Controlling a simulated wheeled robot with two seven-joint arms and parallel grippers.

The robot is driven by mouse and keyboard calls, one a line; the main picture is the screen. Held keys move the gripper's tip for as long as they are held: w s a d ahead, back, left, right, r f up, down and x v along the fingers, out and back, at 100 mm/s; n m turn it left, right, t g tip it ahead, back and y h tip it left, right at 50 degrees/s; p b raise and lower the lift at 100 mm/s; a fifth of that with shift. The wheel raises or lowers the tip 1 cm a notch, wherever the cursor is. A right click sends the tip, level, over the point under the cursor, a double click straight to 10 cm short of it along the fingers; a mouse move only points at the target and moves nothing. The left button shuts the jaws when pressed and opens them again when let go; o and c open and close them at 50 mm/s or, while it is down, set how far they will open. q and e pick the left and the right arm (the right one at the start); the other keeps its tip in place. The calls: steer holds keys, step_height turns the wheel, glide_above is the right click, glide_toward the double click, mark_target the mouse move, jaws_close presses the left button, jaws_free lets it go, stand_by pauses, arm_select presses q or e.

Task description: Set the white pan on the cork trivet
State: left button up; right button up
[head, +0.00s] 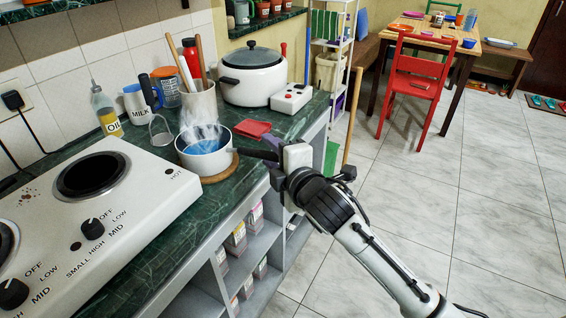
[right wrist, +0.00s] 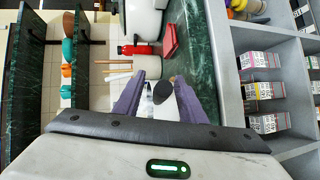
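The white pan (head: 197,160), with steaming blue water in it, stands on the counter side of the hob. The round cork trivet (head: 226,168) shows under its right and front edge. The pan appears to rest on the trivet, slightly toward its left; contact underneath is hidden. My right gripper (head: 268,148) is at the pan's dark handle. In the right wrist view, my right gripper's purple fingers (right wrist: 160,92) stand on either side of the dark handle (right wrist: 163,93), with a gap visible, so it looks open around it. My left gripper is not in view.
The white hob (head: 150,205) is at the left. A utensil pot (head: 198,102), a wire-handled item, mugs and an oil bottle (head: 106,112) stand behind the pan. A red object (head: 252,129) and a large pot (head: 253,78) lie beyond. Open shelves (head: 250,250) are below the counter edge.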

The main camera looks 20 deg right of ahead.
steer(key=v, duration=0.9)
steer(key=s+a+f+m+g, duration=0.1)
steer(key=s+f+m, duration=0.4)
steer(key=f, duration=0.5)
steer(key=s+a+f+m+g+y, duration=0.1)
steer(key=s+f+m+g, duration=0.2)
steer(key=s+f, duration=0.7)
steer(key=s+a+f+m+g, duration=0.2)
steer(key=s+f+m, duration=0.5)
steer(key=f, duration=0.5)
steer(key=shift+s+g+y, duration=0.25)
steer(key=shift+g+y, duration=0.15)
